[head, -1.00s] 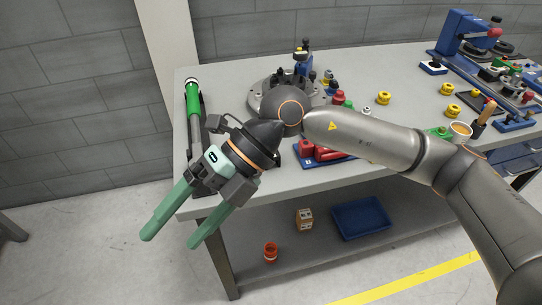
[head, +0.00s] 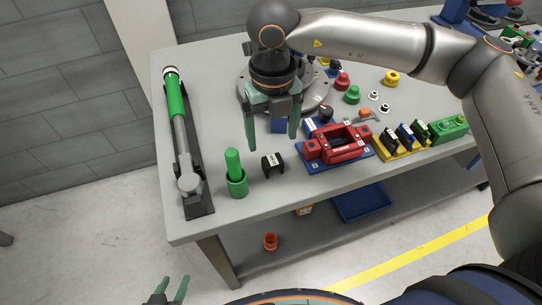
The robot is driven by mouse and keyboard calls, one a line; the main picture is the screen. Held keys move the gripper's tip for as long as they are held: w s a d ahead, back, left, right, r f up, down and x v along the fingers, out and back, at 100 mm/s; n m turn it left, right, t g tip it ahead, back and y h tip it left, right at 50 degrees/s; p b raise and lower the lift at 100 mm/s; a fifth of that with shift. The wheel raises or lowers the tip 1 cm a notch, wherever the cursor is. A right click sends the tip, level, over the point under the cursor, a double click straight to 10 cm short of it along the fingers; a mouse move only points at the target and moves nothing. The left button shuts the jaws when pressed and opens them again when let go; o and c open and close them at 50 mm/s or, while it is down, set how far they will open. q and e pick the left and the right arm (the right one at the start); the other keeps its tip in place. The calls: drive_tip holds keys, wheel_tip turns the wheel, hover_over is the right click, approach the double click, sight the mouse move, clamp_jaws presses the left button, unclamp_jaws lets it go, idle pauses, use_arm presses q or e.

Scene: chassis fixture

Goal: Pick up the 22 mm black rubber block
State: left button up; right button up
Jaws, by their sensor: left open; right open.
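A small black block (head: 272,165) with a white label stands alone near the table's front edge; the label is too small to read. More dark labelled blocks (head: 389,141) stand in a yellow holder (head: 398,153) further right, and I cannot tell their sizes. My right gripper (head: 271,143) points down over the table, open and empty, with its fingertips a little behind and above the lone block in the picture. My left gripper (head: 172,284) is low at the bottom left, open and empty, off the table.
A green cylinder in a green cup (head: 237,183) stands just left of the lone block. A red fixture on a blue plate (head: 337,143) is close on its right. A green-handled tool (head: 180,130) lies along the table's left side. A round grey fixture (head: 312,95) is behind my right gripper.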

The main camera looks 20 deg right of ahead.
sight(273, 161)
wheel_tip(273, 161, down, 9)
drive_tip(key=shift+s+d+p, duration=0.1)
drive_tip(key=shift+p, duration=0.6)
drive_tip(key=shift+c, duration=0.4)
clamp_jaws()
